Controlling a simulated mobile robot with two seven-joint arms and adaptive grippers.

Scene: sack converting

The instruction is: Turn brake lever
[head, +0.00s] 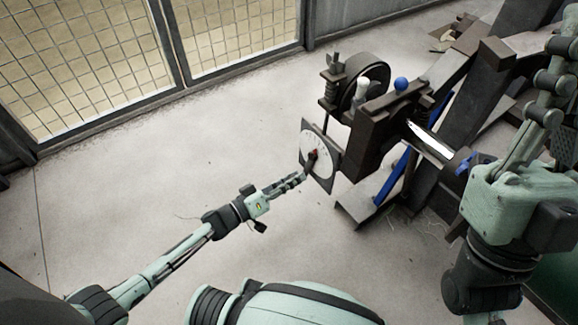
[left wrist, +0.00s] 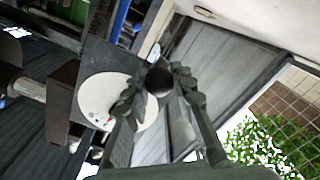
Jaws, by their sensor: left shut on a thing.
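The brake lever (head: 309,164) is a short dark handle at a round white dial (head: 319,165) with a red mark, on the near face of the dark machine. My left gripper (head: 297,180) reaches it from the lower left in the head view. In the left wrist view its two jointed fingers (left wrist: 157,86) close around a dark round knob (left wrist: 159,79), in front of the white dial (left wrist: 98,98). The gripper is shut on this lever end; the rest of the lever is mostly hidden there. My right gripper (head: 545,95) is at the right edge, partly cut off; its finger gap is unclear.
A mesh fence (head: 85,60) runs along the back. The concrete floor (head: 170,150) at left is clear.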

